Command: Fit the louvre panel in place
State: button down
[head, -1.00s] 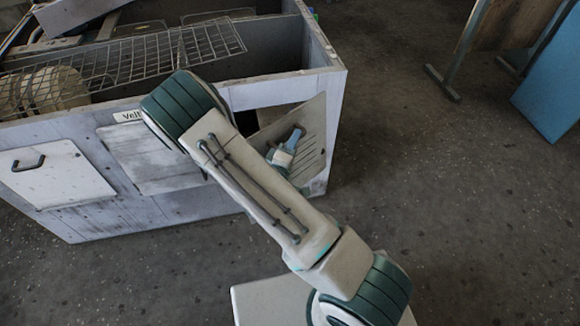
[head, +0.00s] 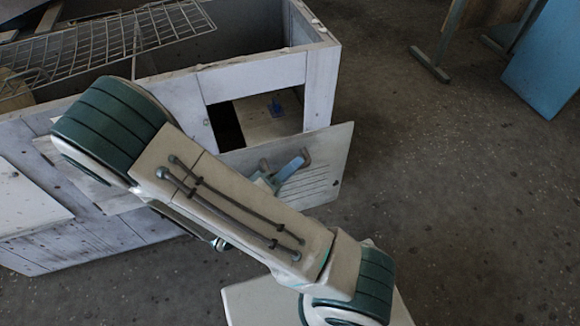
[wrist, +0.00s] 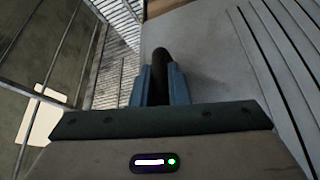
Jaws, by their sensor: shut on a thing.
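The louvre panel (head: 332,168) is a pale grey sheet with several long slots. It hangs at a slight tilt in front of the housing's front face, below and to the right of the dark rectangular opening (head: 228,128). My gripper (head: 288,172) has blue fingers and is shut on the panel's dark handle (wrist: 161,62). In the wrist view my gripper (wrist: 161,86) grips the handle from both sides, with the slotted panel (wrist: 205,45) beyond and to the right. My forearm hides the panel's left part. Whether the panel touches the housing cannot be told.
The blower housing (head: 250,75) is a pale, worn box with an open top. A wire rack (head: 110,45) lies across it. A blue board (head: 545,60) stands at far right.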

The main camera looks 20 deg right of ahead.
jog(key=w+f+b, duration=0.1)
jog(key=w, duration=2.2)
jog(key=shift+w, duration=0.2)
jog(key=shift+a+b, duration=0.1)
jog(key=shift+b, duration=0.6)
jog(key=shift+w+f+m+b, duration=0.15)
jog(key=shift+m+b, duration=0.15)
jog(key=shift+b, duration=0.3)
dwell(0.4)
jog(key=shift+f+b, duration=0.35)
jog(key=shift+b, duration=0.1)
jog(key=shift+f+b, duration=0.6)
jog(key=shift+b, duration=0.35)
jog(key=shift+w, duration=0.1)
